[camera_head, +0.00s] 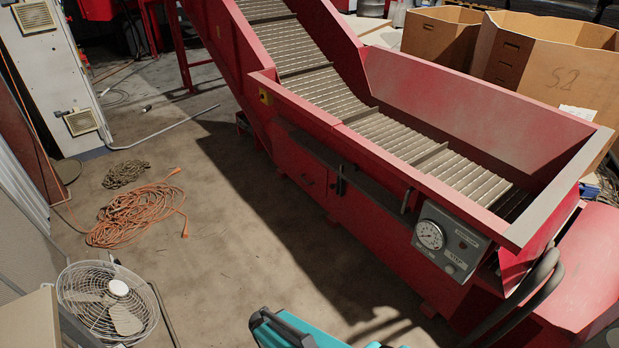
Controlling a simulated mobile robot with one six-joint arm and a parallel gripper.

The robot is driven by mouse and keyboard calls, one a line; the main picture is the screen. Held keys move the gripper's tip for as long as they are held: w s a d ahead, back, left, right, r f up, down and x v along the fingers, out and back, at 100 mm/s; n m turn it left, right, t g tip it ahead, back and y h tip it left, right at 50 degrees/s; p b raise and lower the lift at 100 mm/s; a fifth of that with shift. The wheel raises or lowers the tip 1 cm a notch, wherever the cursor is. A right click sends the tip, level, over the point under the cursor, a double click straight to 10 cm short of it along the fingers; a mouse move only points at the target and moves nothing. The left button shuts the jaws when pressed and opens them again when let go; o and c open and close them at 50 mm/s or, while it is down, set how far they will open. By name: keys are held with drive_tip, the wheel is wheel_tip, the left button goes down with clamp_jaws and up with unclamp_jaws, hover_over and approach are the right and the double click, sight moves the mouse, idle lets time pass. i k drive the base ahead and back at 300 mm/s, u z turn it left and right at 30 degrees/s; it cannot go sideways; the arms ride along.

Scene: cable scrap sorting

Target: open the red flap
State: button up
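A red conveyor machine (375,215) with a slatted belt (400,140) runs from the upper middle to the lower right. On its long near side, below the trough, is a red panel (308,177) with a small dark mark on it, and a dark upright handle (341,181) stands just to its right. The panel looks flush with the side; I cannot tell for sure whether it is the red flap. A control box with a round gauge (430,235) sits at the trough's near end. My gripper is not in view.
Open concrete floor (245,235) lies left of the machine. On it are a coiled orange cable (135,215), a darker coil (125,174) and a round wire-guarded fan (108,300). A grey cabinet (50,85) stands at upper left. Cardboard boxes (545,70) stand behind the trough.

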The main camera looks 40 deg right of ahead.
sight(311, 172)
drive_tip(key=z, duration=0.3)
drive_tip(key=i, duration=0.8)
drive_tip(key=z, duration=0.65)
drive_tip(key=i, duration=0.8)
drive_tip(key=z, duration=0.25)
